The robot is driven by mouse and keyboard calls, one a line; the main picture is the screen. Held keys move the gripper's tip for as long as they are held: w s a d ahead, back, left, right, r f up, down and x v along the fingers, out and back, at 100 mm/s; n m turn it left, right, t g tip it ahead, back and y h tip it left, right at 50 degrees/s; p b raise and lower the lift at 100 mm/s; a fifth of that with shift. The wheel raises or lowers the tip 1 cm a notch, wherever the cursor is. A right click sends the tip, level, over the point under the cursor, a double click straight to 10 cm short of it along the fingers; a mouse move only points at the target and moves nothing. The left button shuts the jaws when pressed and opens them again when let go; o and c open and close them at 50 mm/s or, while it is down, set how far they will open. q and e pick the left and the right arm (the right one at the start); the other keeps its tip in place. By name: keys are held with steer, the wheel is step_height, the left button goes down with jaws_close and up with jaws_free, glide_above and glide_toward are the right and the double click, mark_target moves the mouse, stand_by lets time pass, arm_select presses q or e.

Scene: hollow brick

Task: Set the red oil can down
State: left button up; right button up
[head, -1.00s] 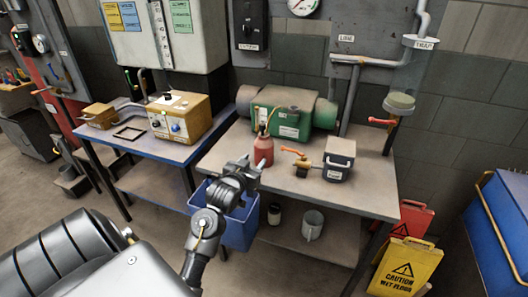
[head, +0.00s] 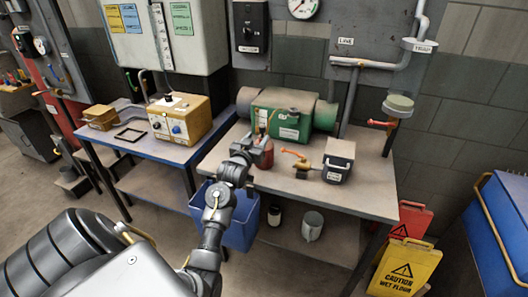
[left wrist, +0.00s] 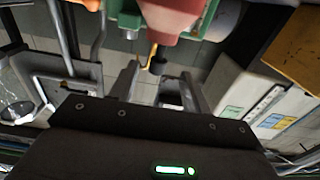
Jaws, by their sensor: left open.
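The red oil can (head: 266,158) stands on the grey workbench (head: 340,196), in front of the green machine. My left gripper (head: 252,141) is at the can's upper left in the head view and hides part of it. In the left wrist view the red can body (left wrist: 174,16) is at the top, with its dark tip and a yellow part pointing toward the space between my fingers. My left gripper (left wrist: 160,80) is open there, with its fingers apart. Whether a finger touches the can is unclear. My right gripper is not in view.
An orange-handled brass valve (head: 300,164) and a dark box (head: 338,160) stand to the can's right. The green machine (head: 282,118) is behind it. A blue bin (head: 238,228) is below the bench's left edge. The bench front is bare.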

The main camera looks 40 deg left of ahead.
mark_target(262, 132)
arm_select(q)
steer(key=p+x, duration=0.1)
steer(key=x, duration=0.3)
steer(key=shift+w+f, duration=0.15)
steer(key=shift+w, duration=0.15)
jaws_close()
